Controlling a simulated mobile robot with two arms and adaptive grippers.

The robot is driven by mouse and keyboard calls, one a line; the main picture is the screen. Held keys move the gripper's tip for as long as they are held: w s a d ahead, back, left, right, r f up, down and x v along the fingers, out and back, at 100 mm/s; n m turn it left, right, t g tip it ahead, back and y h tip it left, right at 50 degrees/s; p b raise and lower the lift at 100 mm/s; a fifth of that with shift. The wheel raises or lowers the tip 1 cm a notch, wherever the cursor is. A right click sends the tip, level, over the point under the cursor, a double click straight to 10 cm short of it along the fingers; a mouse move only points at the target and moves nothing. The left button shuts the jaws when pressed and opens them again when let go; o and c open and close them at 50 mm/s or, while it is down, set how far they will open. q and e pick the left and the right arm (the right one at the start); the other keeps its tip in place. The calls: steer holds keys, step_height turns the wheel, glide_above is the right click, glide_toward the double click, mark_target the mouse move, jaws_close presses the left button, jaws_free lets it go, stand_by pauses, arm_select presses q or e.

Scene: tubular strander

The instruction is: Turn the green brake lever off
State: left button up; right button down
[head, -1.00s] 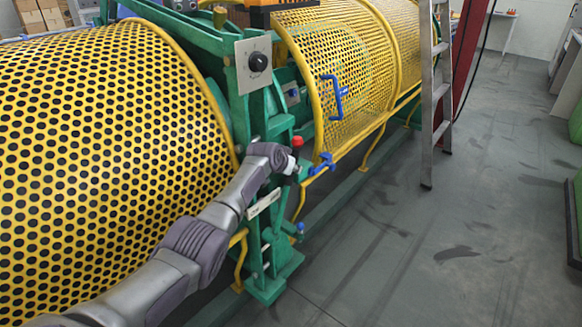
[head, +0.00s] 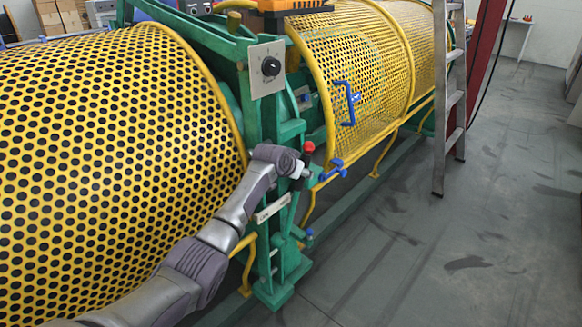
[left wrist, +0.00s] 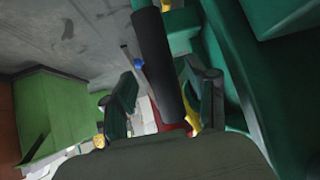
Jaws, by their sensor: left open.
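In the head view my left arm reaches to the green post of the strander. My left gripper (head: 303,177) is small and dark there, just below a red knob (head: 309,147). In the left wrist view my left gripper (left wrist: 163,92) is open, its two dark fingers apart. A black cylindrical handle (left wrist: 155,55) runs between the fingers, apparently the brake lever's grip. Whether either finger touches it I cannot tell. The lever's green part cannot be made out clearly from the green frame. My right gripper is not in view.
A yellow perforated guard (head: 90,160) lies close beside my left arm. A second yellow mesh guard (head: 350,70) with a blue handle (head: 347,103) is behind the post. A ladder (head: 450,100) stands at the right. The grey floor (head: 430,260) there is open.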

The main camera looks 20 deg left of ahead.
arm_select(q)
steer(key=v, duration=0.9)
steer(key=shift+w, duration=0.1)
